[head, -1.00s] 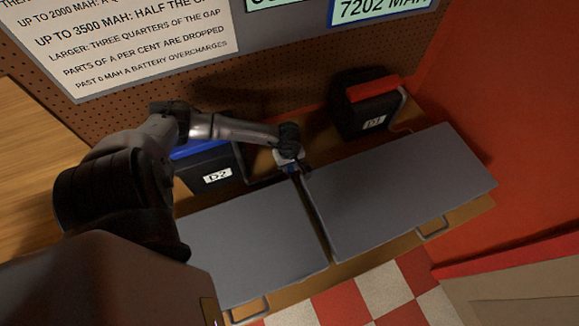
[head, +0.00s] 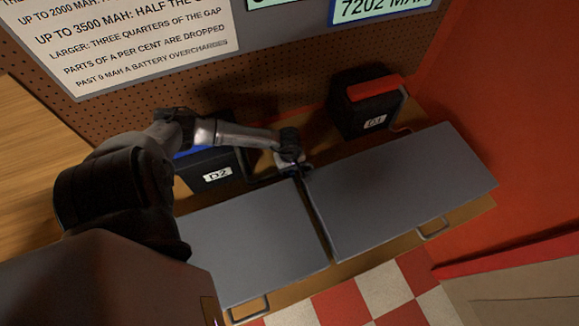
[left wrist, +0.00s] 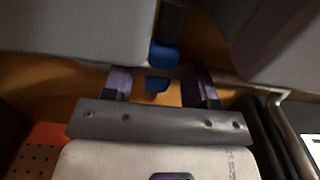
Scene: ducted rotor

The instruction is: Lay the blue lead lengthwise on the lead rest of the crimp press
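My left gripper (head: 303,172) reaches down at the back of the bench, by the gap between two grey panels. In the left wrist view its two fingers (left wrist: 160,88) stand apart. A small blue piece (left wrist: 157,84) shows between them with space on both sides. Just beyond it is a blue block (left wrist: 164,56) at the end of a dark bar (left wrist: 173,18). I cannot tell whether either blue part belongs to the blue lead. I cannot make out the crimp press or its lead rest. My right gripper is not in view.
A dark box marked D2 (head: 213,165) with a blue top stands left of the gripper; a dark box marked D1 (head: 362,112) with a red top stands right. The left grey panel (head: 255,240) and right grey panel (head: 400,190) are bare. A pegboard wall (head: 270,85) rises behind.

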